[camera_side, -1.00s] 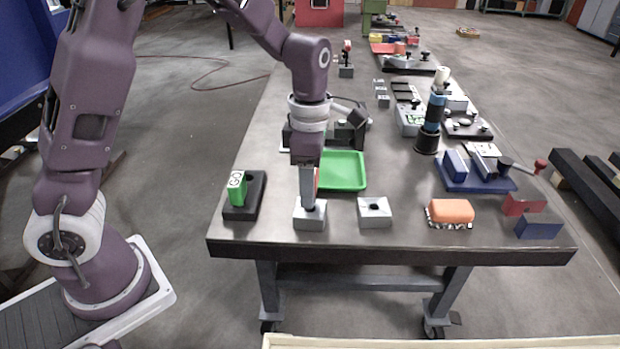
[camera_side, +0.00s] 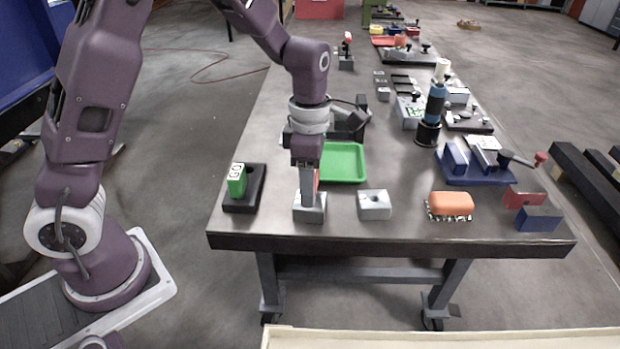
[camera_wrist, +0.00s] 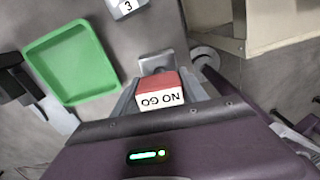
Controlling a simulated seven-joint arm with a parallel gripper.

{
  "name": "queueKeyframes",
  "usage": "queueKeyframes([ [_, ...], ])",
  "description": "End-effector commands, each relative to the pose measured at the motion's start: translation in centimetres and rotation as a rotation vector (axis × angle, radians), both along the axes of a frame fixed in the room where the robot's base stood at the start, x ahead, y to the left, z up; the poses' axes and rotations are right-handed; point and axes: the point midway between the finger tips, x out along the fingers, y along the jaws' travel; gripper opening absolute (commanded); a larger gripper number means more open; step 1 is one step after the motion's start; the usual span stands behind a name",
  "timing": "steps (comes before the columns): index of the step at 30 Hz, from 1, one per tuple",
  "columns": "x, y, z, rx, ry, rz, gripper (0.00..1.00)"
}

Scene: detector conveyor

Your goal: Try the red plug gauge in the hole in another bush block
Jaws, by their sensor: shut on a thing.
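My gripper (camera_side: 308,195) is shut on the red plug gauge (camera_side: 317,179), directly over the left grey bush block (camera_side: 311,214). In the wrist view the gauge's red body and its white NO GO end (camera_wrist: 161,99) show between the fingers, with that block (camera_wrist: 157,63) just beyond. The fingers hide the gauge's lower end, so I cannot tell whether it is in the hole. A second bush block (camera_side: 374,206) stands to the right with its top hole open. A block marked 3 (camera_wrist: 127,6) shows at the wrist view's top edge.
A green GO gauge (camera_side: 236,181) stands in a black holder (camera_side: 245,204) at left, beside an empty hole. A green tray (camera_side: 344,163) lies behind the blocks. An orange-topped brush (camera_side: 450,204) is at right. Bare table (camera_side: 405,222) lies between the second block and the brush.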

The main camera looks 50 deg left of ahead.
Motion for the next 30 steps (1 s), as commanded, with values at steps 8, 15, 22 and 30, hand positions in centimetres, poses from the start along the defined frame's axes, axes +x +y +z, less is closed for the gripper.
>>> queueKeyframes([
  [8, 0.0, 0.0, -0.7, 0.000, 0.002, 0.000, 0.07],
  [15, 0.0, 0.0, -1.3, -0.001, 0.002, 0.001, 0.07],
  [22, 0.0, 0.0, -1.5, -0.001, -0.001, 0.000, 0.07],
  [30, 0.0, -0.1, 0.3, 0.000, -0.001, -0.002, 0.07],
])
